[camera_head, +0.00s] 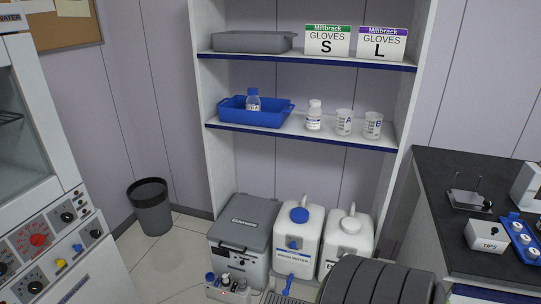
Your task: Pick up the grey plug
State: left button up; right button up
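I cannot make out a grey plug in the head view. Neither of my grippers is in view. A small light rack (228,292) with several bottles is at the bottom edge, partly cut off. A dark ribbed rounded shape (375,283) is at the bottom right of centre, also cut off.
A white shelf unit (302,129) holds a blue tray (272,118), beakers and glove boxes. A grey cool box (239,247) and white canisters (298,241) stand below. A bin (151,210) stands left. A dark-topped bench (450,225) is right, a control panel (42,250) left.

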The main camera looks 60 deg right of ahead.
aim_at(242, 286)
jog(key=k+z, duration=0.1)
jog(key=z, duration=1.45)
